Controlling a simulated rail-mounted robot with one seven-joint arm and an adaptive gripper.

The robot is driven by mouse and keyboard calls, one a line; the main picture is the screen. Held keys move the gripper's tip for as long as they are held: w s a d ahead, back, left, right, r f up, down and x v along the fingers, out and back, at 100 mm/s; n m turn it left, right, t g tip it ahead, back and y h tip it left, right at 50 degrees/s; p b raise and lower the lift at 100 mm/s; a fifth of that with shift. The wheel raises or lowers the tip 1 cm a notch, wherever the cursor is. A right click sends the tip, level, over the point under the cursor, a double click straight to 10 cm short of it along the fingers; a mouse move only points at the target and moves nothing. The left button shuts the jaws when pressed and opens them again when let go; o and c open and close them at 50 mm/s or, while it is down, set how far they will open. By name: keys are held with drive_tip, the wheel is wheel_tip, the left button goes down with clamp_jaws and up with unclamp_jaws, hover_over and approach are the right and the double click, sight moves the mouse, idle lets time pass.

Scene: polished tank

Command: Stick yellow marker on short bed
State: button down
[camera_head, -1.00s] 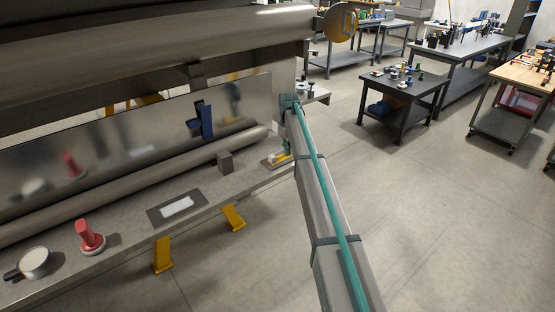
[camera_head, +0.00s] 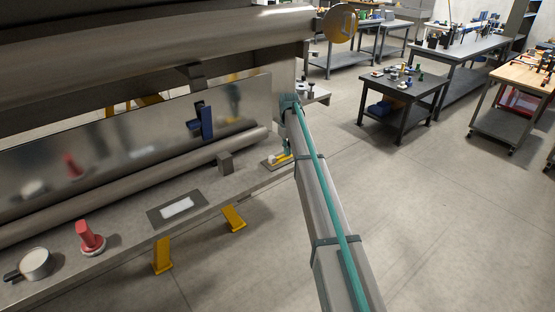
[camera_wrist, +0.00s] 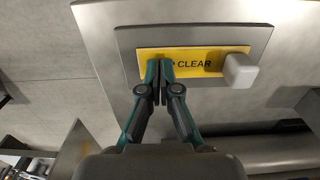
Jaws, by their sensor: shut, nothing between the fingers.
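The yellow marker (camera_wrist: 190,62) is a flat yellow label with black lettering ending in "CLEAR", seen in the wrist view. It lies on a dark grey rectangular plate (camera_wrist: 128,42), which looks like the short bed. My gripper (camera_wrist: 160,98) is shut and empty, its tips over the left part of the label and hiding some letters. I cannot tell whether the tips touch it. A white block (camera_wrist: 239,70) covers the label's right end. In the head view, the yellow marker (camera_head: 282,160) shows small at the ledge's right end, beside my gripper (camera_head: 287,150).
Another grey plate with a white patch (camera_head: 177,208) lies farther left on the ledge. A grey block (camera_head: 225,164), a red knob piece (camera_head: 90,238) and a round gauge (camera_head: 36,264) stand along it. A long roller (camera_head: 130,178) runs behind.

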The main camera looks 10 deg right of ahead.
drive_tip(key=shift+r+p, duration=0.9)
drive_tip(key=shift+r, duration=1.75)
